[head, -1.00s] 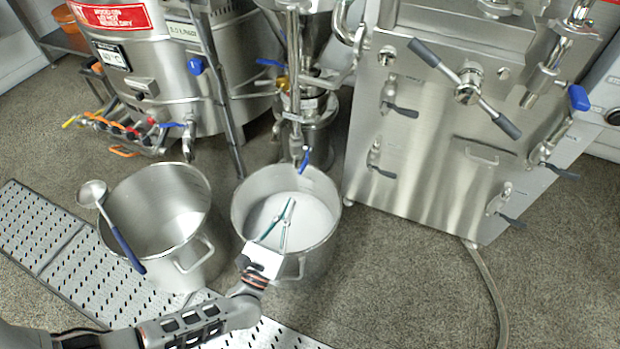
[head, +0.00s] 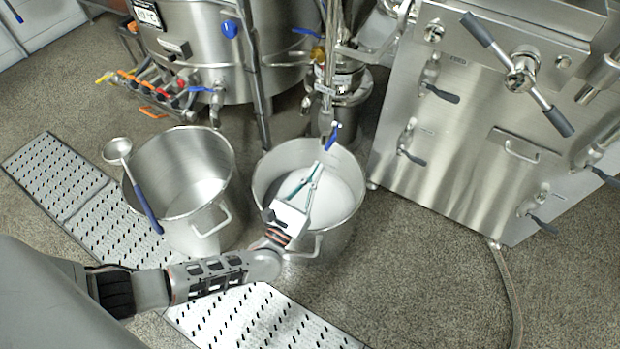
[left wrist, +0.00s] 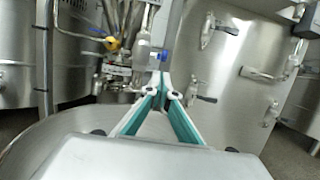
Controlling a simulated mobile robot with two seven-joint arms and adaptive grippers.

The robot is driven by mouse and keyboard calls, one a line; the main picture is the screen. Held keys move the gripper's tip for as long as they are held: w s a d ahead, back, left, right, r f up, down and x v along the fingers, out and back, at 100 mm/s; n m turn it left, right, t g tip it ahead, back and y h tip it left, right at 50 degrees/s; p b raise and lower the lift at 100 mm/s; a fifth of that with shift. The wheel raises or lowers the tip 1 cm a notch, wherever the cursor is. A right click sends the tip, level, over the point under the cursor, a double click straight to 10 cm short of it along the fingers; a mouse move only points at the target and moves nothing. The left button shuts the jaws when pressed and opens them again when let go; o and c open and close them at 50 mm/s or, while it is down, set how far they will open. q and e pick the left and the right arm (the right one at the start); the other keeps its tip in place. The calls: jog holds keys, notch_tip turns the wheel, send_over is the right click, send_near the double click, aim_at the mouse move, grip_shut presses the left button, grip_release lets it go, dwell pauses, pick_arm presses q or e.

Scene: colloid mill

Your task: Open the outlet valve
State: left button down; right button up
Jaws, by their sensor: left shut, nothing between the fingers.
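The outlet valve's blue lever (head: 333,136) hangs at the lower end of the steel outlet pipe (head: 326,108) of the mill, above the right-hand pot. In the left wrist view, the blue lever (left wrist: 163,56) shows just beyond my fingertips. My left gripper (head: 318,168) reaches over the pot's front rim with its teal-lined fingers pointing at the lever. Its fingertips (left wrist: 163,80) are together, with nothing between them, and look a little short of the lever. My right gripper is out of view.
The right-hand pot (head: 265,180) with a whitish content is below my gripper. An empty pot (head: 140,195) with a ladle (head: 118,151) on its rim stands left. A steel cabinet (head: 470,150) with several dark handles is right. A yellow-fitted valve (left wrist: 112,43) is above.

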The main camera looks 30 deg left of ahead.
aim_at(330, 143)
pick_arm(q)
jog(key=x, duration=0.4)
jog(key=shift+w, duration=0.35)
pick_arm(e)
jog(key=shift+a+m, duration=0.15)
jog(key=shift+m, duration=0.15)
pick_arm(q)
jog(key=shift+r, duration=0.1)
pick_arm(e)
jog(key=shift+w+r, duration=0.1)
